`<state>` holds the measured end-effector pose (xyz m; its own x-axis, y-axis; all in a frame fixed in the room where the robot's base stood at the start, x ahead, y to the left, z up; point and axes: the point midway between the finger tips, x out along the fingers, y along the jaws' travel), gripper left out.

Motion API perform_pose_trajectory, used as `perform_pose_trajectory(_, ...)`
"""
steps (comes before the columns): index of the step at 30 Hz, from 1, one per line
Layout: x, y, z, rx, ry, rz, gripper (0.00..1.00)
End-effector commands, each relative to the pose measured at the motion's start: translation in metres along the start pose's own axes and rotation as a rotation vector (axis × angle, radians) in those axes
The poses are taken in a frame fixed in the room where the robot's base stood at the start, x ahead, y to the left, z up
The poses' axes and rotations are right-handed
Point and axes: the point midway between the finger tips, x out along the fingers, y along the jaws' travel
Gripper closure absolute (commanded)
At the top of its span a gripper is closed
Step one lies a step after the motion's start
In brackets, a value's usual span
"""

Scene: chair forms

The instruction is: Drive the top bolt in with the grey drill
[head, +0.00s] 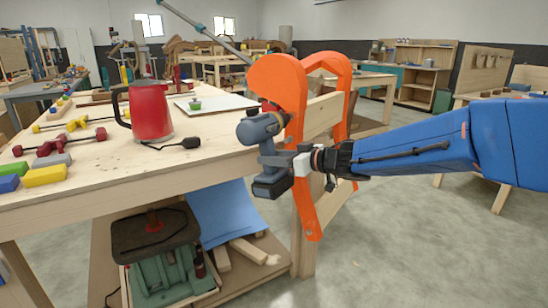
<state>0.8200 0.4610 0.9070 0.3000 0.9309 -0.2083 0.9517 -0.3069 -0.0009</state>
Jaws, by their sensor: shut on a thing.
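The grey drill (262,155) is in my gripper (305,162), which is shut on its handle. The drill is upright, with its battery foot at the bottom, and sits in front of the table's right corner. Its nose points away toward the orange chair form (275,85), which stands at the table's right end. The form has two curved orange side pieces joined by a wooden board (324,113). The top bolt cannot be made out. The drill's tip is partly hidden by the near orange side, so I cannot tell whether it touches anything.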

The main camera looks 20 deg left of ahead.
Motion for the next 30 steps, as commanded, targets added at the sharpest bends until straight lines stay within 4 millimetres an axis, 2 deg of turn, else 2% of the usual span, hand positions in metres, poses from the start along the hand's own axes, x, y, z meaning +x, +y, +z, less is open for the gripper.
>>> perform_pose_trajectory(30, 0.000, -0.034, -0.003, -0.002, 0.004, -0.001, 1.00)
